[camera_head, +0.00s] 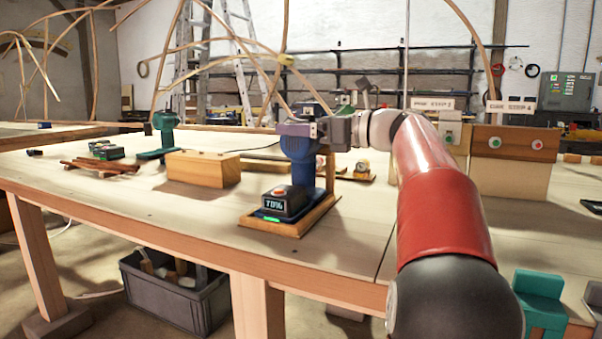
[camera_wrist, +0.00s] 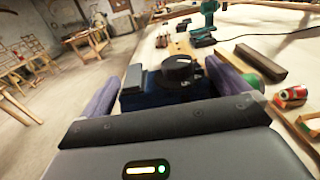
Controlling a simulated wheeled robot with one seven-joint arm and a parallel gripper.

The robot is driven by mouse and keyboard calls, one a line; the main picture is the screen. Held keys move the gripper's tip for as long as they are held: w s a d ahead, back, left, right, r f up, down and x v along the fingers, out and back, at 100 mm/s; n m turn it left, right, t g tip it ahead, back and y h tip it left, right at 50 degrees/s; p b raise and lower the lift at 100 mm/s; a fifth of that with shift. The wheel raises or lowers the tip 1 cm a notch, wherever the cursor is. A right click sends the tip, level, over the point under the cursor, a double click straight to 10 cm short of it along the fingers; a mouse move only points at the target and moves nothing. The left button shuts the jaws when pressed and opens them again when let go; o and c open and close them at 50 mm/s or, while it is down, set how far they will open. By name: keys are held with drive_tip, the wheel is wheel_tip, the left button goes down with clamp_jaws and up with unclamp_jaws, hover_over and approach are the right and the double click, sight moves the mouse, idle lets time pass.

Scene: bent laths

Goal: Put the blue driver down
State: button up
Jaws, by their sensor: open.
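The blue driver (camera_head: 303,170) stands upright on its battery base on a small wooden tray (camera_head: 262,222) near the bench's front edge. Its base has a display reading 70%. My gripper (camera_head: 303,130) is at the top of the driver, its fingers around the driver's head and open. In the wrist view the dark top of the blue driver (camera_wrist: 172,85) sits between the two purple-grey fingers of my gripper (camera_wrist: 165,95). Whether the fingers touch the driver is hard to tell.
A wooden block (camera_head: 203,168) lies left of the driver. A green driver (camera_head: 163,130) stands farther back left, near a stack of brown sticks (camera_head: 100,166). A wooden box with buttons (camera_head: 510,155) stands at the right. Bare bench (camera_head: 150,215) lies in front of the block.

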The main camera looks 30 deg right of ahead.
drive_tip(key=shift+w, duration=0.1)
drive_tip(key=c, duration=1.7)
drive_tip(key=shift+a+r, duration=0.1)
drive_tip(key=shift+c, duration=0.9)
drive_tip(key=shift+r, duration=0.1)
